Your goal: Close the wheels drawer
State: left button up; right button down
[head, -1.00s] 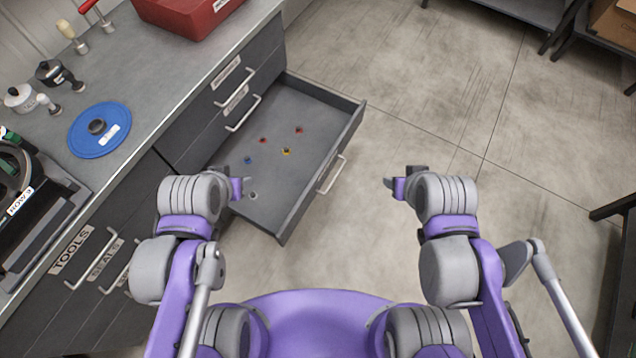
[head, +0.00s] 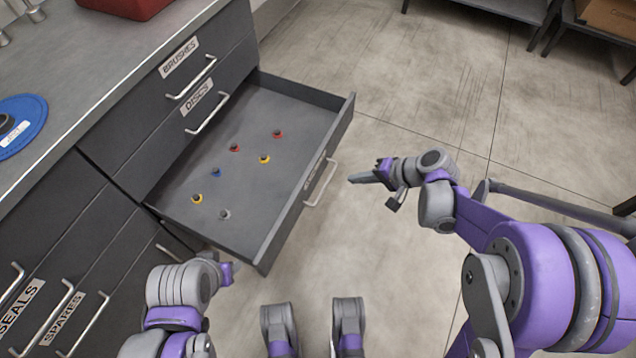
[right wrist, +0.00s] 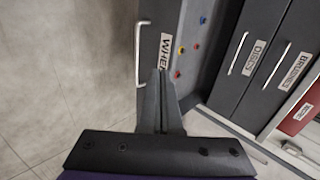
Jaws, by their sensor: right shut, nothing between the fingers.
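The wheels drawer (head: 262,228) is pulled well out of the grey cabinet in the head view, with several small coloured wheels inside. Its front has a light bar handle (head: 320,184) and a partly readable label, which also shows in the right wrist view (right wrist: 164,52). My right gripper (head: 357,178) is shut and empty, a little to the right of the drawer's front, pointing at it. In the right wrist view its fingers (right wrist: 160,78) overlap the drawer front near the label; contact cannot be told. My left gripper (head: 232,270) is below the drawer's near corner, its fingers mostly hidden.
The shut drawers labelled BRUSHES (head: 180,57) and DISCS (head: 197,103) are above the open one. SEALS and SPARES drawers (head: 62,318) are at lower left. A worktop (head: 75,75) holds a blue disc (head: 22,125) and a red box. Open floor (head: 420,90) lies right of the drawer.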

notch_tip(320, 180, down, 2)
jog(key=w, duration=0.1)
jog(key=b, duration=0.4)
send_near(309, 177)
jog(key=x, duration=0.5)
jog(key=shift+d+f, duration=0.15)
jog(key=shift+f, duration=0.4)
jog(key=shift+w+a, duration=0.2)
jog(key=shift+a, duration=0.15)
pick_arm(q)
jog(key=x, duration=0.2)
jog(key=s+x, duration=0.1)
jog(key=x, duration=0.1)
jog(key=shift+w+f, duration=0.1)
jog(key=shift+f, duration=0.5)
jog(key=shift+a, duration=0.1)
pick_arm(e)
jog(key=shift+a+r, duration=0.1)
